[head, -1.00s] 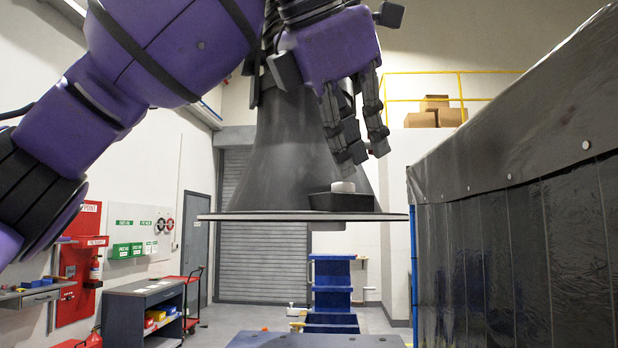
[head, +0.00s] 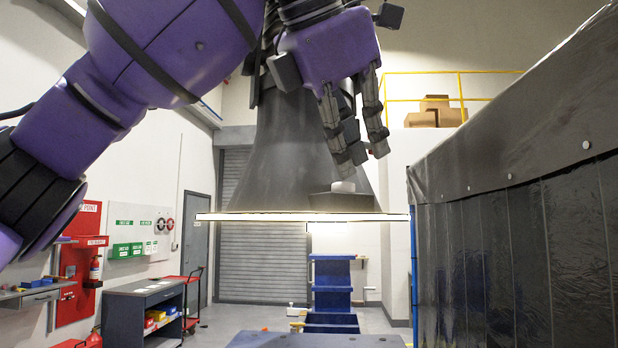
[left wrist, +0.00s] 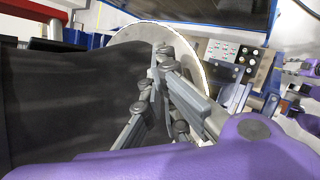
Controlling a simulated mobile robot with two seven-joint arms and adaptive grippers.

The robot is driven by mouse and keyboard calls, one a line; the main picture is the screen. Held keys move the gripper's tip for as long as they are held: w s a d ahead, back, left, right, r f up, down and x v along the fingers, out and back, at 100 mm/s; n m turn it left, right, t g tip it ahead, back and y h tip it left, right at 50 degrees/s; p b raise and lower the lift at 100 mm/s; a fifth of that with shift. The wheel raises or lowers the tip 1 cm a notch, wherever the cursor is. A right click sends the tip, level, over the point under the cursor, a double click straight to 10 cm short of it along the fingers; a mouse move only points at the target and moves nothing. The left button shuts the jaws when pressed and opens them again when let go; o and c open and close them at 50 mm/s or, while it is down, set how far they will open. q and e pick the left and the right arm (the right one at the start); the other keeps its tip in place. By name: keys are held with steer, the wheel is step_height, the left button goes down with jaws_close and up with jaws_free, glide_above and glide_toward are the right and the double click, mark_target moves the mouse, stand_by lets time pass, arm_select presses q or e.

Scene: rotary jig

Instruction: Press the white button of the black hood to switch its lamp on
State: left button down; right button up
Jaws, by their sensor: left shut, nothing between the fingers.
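The black hood (head: 285,150) hangs in the middle of the head view. Its wide rim (head: 260,216) glows bright and there is a bright patch under it, so the lamp is lit. The white button (head: 343,187) sits on a small dark box (head: 340,201) at the front right of the rim. My left gripper (head: 364,160) is shut and empty, pointing down just above the button; I cannot tell whether a fingertip touches it. The left wrist view shows my gripper (left wrist: 163,52) beside the dark hood wall (left wrist: 70,100), with the button hidden. My right gripper is out of view.
A black curtained enclosure (head: 520,220) stands close on the right. A blue stand (head: 332,280) is behind and below the hood. A dark workbench (head: 145,310) and a red board are at the left. The air left of the hood below my arm is free.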

arm_select(q)
steer(key=shift+r, duration=0.55)
step_height(320, 180, up, 6)
stand_by(0.5)
stand_by(0.4)
